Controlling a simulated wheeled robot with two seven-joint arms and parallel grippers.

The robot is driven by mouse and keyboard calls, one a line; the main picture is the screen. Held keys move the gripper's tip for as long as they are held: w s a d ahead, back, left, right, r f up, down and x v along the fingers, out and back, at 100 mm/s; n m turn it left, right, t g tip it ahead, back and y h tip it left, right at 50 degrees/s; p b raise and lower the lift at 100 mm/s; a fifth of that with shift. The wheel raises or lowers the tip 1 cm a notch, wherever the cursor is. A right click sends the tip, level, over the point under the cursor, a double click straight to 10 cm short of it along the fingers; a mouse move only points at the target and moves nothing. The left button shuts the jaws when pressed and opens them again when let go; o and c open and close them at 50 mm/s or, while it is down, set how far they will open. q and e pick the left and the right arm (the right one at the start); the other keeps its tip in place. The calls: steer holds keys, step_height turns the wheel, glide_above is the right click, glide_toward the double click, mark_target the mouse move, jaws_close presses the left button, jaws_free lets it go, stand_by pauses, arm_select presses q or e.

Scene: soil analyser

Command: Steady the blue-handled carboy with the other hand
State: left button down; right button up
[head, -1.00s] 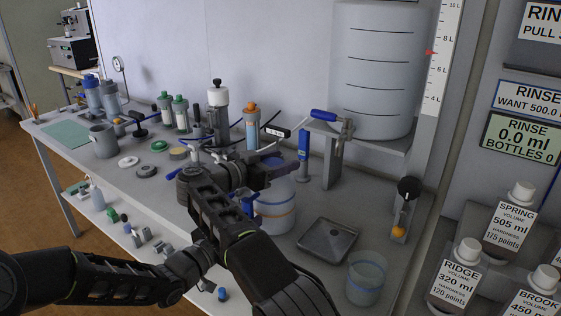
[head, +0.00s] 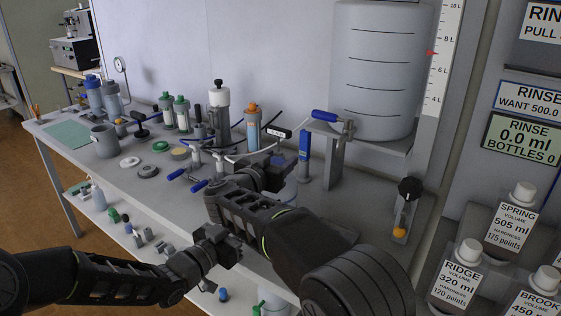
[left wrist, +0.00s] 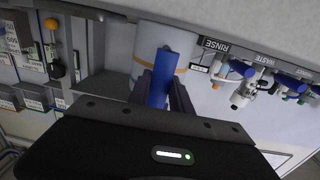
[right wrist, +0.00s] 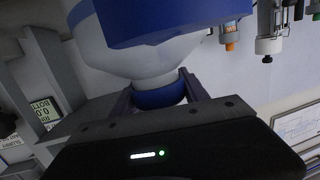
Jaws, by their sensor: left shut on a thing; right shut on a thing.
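The blue-handled carboy (head: 291,194) stands on the bench, mostly hidden behind my right arm in the head view. In the left wrist view its pale body (left wrist: 190,50) with an orange band stands beyond the blue handle (left wrist: 160,68). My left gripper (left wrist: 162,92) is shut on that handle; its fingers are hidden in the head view. My right gripper (head: 268,172) is at the carboy. In the right wrist view my right gripper (right wrist: 158,92) is shut around a blue ring at the narrow end of a pale, tapered body, apparently the carboy's neck.
Blue-handled taps (head: 180,174) and bottles (head: 252,128) stand behind and left of the carboy. A large graduated tank (head: 375,75) is on a raised stand at the back. Labelled sample bottles (head: 509,218) stand at right. The bench's left part has free room.

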arm_select(q)
steer(key=shift+a+f, duration=0.1)
steer(key=shift+a, duration=0.05)
arm_select(e)
steer(key=shift+w+a, duration=0.1)
steer(key=shift+r, duration=0.6)
jaws_close()
steer(key=shift+r, duration=2.4)
